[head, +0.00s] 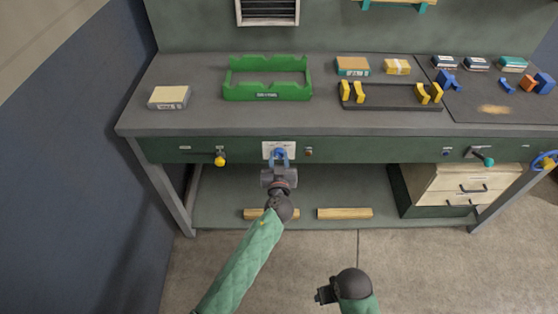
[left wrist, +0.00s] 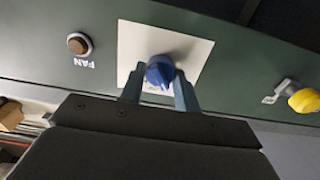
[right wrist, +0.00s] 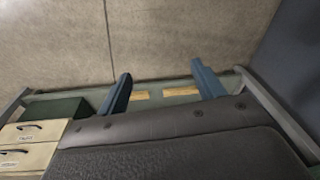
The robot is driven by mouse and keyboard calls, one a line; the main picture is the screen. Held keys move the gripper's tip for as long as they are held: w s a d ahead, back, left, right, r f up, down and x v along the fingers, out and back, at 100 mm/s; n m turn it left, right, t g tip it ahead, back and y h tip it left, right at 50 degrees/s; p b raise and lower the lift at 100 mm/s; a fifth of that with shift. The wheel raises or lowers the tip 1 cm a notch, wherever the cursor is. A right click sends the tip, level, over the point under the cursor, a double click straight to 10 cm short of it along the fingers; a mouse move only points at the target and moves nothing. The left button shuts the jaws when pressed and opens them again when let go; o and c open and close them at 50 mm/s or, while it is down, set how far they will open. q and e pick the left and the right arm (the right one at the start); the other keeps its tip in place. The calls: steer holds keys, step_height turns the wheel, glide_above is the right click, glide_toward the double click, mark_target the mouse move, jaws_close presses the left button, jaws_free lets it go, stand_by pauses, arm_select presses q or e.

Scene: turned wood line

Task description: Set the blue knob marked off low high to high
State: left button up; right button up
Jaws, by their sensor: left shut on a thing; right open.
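The blue knob (head: 279,153) sits on a white plate (head: 268,146) on the bench's green front rail. In the left wrist view the blue knob (left wrist: 159,70) stands out from the white plate (left wrist: 190,48). Its markings are mostly hidden, so I cannot read its setting. My left gripper (head: 279,161) is shut on the knob, with its fingers (left wrist: 158,88) on either side of it. My right gripper (head: 321,296) is low in front of the bench. In the right wrist view its fingers (right wrist: 166,88) are wide apart with nothing between them.
A yellow knob (head: 220,160) is left of the plate, and a small brown button (head: 308,152) is right of it. A teal-handled lever (head: 484,159) and a blue wheel (head: 545,161) are farther right. A green tray (head: 267,97) stands on the bench above. Drawers (head: 465,190) stand below right.

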arm_select(q)
steer(key=m+b, duration=0.1)
steer(key=m, duration=0.2)
steer(key=shift+b, duration=0.4)
steer(key=shift+m, duration=0.4)
steer(key=shift+m+b, duration=0.3)
steer(key=shift+m, duration=1.1)
steer(key=m, duration=0.2)
steer(key=shift+m, duration=0.4)
steer(key=m, duration=0.2)
steer(key=shift+m, duration=0.3)
steer(key=m, duration=0.3)
steer(key=shift+m+p, duration=0.3)
steer(key=shift+p, duration=0.1)
steer(key=shift+m, duration=0.6)
arm_select(e)
step_height(320, 180, up, 7)
steer(key=s, duration=0.1)
steer(key=shift+d+r, duration=0.15)
steer(key=shift+r, duration=0.1)
